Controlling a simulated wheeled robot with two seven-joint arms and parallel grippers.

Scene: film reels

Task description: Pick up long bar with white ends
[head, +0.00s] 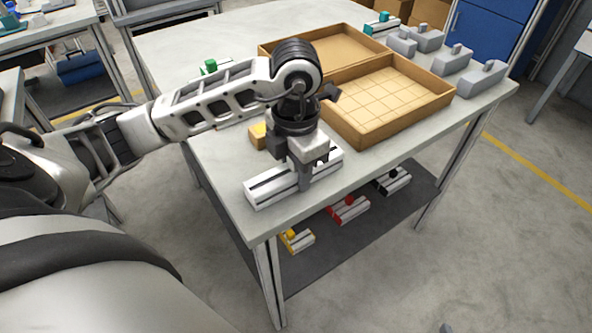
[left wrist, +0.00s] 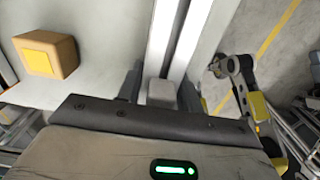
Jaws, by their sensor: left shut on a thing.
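A long pale bar (head: 268,188) with white ends and a dark groove along its top lies near the front edge of the table. My left gripper (head: 304,179) points down over its middle and is shut on a grey block-like part of it. In the left wrist view the bar (left wrist: 178,40) runs away from between the fingers, with the grey part (left wrist: 161,92) between them. The bar looks at table height; I cannot tell whether it touches the table.
A yellow-topped wooden block (head: 258,136) sits just behind the bar. A wooden tray with a grid floor (head: 450,92) is to the right, beside another tray (head: 264,52). Several grey handled pieces (head: 484,78) stand at the right. Coloured-knob bars, including a red one (head: 349,209), lie on the lower shelf.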

